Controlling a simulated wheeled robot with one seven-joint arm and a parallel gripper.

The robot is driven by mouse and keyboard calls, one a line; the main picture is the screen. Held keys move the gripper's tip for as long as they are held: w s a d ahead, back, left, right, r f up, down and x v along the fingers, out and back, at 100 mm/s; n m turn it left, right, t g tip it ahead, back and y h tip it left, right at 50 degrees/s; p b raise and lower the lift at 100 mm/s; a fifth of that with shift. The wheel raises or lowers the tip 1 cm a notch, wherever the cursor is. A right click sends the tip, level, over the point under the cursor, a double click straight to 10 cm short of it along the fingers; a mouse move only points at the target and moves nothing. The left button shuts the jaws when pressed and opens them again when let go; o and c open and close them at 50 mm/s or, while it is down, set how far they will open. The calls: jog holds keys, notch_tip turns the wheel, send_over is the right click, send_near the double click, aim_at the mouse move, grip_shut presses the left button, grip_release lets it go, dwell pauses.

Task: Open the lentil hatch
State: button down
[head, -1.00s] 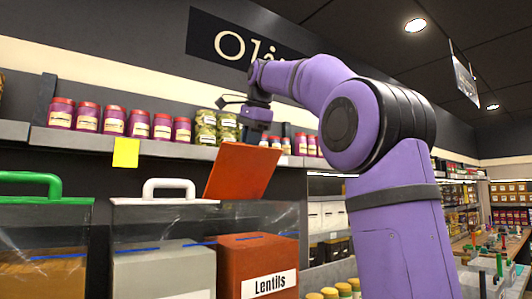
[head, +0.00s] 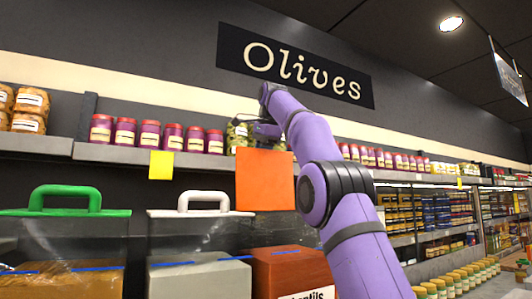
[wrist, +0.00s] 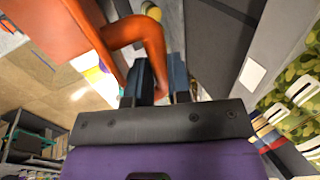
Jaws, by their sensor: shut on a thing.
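The lentil bin (head: 292,268) is a red-orange box at the bottom of the head view, its "Lentils" label partly cut off. Its orange hatch (head: 265,178) stands raised, nearly upright, above the bin. My gripper (head: 265,130) is at the hatch's top edge; its fingers are small and partly hidden there. In the wrist view my gripper (wrist: 162,82) is shut on the curved orange handle (wrist: 148,38) of the hatch. The hatch panel (wrist: 60,40) fills the upper left of that view.
Neighbouring bins have a white-handled lid (head: 203,197) and a green-handled lid (head: 65,195), both closed. A shelf of jars (head: 150,135) runs behind the hatch, close to my gripper. An "Olives" sign (head: 300,68) hangs above.

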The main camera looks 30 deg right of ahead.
jog(key=shift+w, duration=0.35)
jog(key=c, duration=1.1)
grip_release()
jog(key=shift+c, duration=0.2)
jog(key=shift+o, duration=0.4)
jog(key=shift+w+f, duration=0.15)
jog(key=shift+f, duration=0.05)
jog(key=shift+r, duration=0.15)
jog(key=shift+s+r, duration=0.55)
jog(key=shift+r, duration=0.2)
jog(key=s, duration=1.2)
jog(key=shift+a, duration=0.45)
jog(key=shift+c, duration=0.3)
